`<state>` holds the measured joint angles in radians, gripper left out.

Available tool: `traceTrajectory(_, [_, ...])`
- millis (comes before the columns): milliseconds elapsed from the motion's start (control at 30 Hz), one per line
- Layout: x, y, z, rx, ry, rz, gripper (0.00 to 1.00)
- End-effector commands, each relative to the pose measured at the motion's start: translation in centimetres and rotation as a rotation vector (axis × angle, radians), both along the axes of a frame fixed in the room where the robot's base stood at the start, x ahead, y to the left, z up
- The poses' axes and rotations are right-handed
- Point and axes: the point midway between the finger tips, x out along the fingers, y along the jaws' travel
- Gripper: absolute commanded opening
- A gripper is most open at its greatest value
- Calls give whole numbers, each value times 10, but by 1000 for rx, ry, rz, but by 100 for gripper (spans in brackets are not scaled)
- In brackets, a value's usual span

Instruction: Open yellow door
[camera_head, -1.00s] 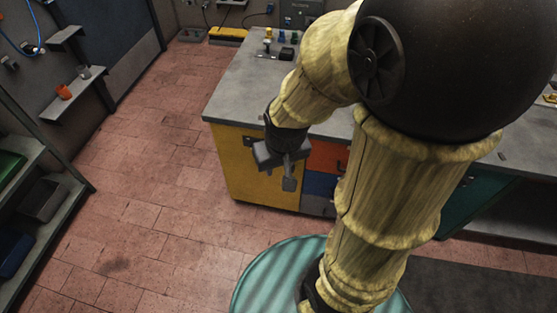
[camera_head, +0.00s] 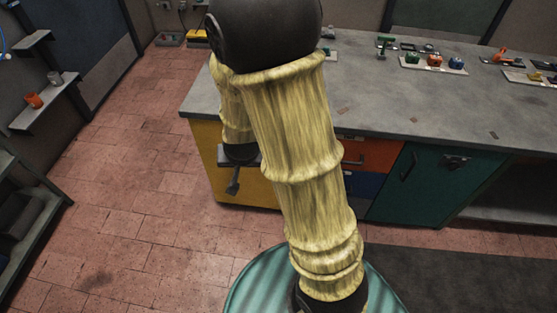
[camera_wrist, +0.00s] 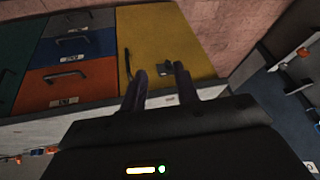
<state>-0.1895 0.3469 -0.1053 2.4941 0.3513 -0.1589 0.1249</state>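The yellow door (camera_head: 205,160) is the left front of the workbench cabinet, partly hidden behind my arm in the head view. In the wrist view the yellow door (camera_wrist: 190,35) appears shut, with a dark bar handle (camera_wrist: 127,62) near its left edge and a small dark fitting (camera_wrist: 165,68) near the counter. My gripper (camera_wrist: 161,76) is open, its two fingers apart and pointing toward the door, with the handle just left of the left finger. The gap between fingers looks empty. In the head view my gripper (camera_head: 235,178) is in front of the yellow front.
Orange (camera_head: 372,153) and blue drawers and a teal door (camera_head: 428,180) adjoin on the right. The grey worktop (camera_head: 360,95) juts above and carries small parts toward the back. Tiled floor (camera_head: 135,180) is open at left, beside a shelf rack.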

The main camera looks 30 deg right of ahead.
Motion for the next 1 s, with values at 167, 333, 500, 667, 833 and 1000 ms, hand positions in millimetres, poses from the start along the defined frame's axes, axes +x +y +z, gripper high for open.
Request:
traceTrajectory(167, [33, -12, -99, -74, -126, -194, 31])
traceTrajectory(333, [52, -34, -166, -208, -284, -347, 31])
traceTrajectory(500, [59, -57, -217, -385, -479, -444, 31])
traceTrajectory(667, [57, -71, -247, -567, -693, -471, 31])
traceTrajectory(833, [53, -73, -251, -689, -858, -457, 31])
traceTrajectory(1000, [52, -73, -246, -715, -897, -453, 31])
